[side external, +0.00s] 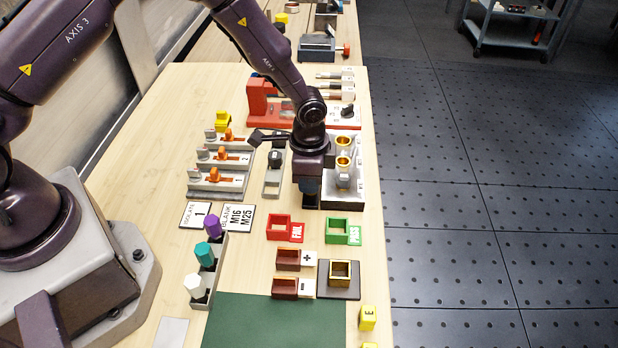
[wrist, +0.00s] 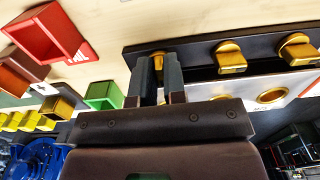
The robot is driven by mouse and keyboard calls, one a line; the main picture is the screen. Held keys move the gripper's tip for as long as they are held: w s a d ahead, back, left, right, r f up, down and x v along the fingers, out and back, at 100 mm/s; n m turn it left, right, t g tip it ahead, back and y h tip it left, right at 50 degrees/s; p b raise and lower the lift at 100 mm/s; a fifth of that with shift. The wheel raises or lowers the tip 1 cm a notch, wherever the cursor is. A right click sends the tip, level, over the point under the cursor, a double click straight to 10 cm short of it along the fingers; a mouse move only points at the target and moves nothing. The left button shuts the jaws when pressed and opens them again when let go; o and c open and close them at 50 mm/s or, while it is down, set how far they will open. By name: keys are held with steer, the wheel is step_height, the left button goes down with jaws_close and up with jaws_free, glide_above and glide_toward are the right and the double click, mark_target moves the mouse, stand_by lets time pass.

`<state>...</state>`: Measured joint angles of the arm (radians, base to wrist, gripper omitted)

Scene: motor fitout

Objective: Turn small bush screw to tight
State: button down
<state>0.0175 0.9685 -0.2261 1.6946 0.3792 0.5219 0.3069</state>
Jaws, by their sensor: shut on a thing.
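My gripper (wrist: 160,66) points at the dark front strip (wrist: 195,52) of the bush block. Its two fingers are shut on a small brass screw (wrist: 157,55) at the strip's left end in the wrist view. Only the screw's tip shows between the fingers, so I cannot tell how tight it is. Two larger brass screws (wrist: 230,58) and (wrist: 297,49) sit farther right on the same strip. In the side external view my gripper (side external: 311,205) is low beside the near end of the block (side external: 357,190), and it hides the screw there.
Brass rings (side external: 343,141) top the block. The red FAIL bin (side external: 277,228) and green PASS bin (side external: 336,231) stand close in front of my gripper. A grey holder (side external: 273,184) and orange-levered fixtures (side external: 217,180) stand to the left. A green mat (side external: 270,322) lies nearer the camera.

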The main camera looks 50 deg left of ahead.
steer(key=c, duration=1.2)
jaws_free()
step_height(320, 180, up, 13)
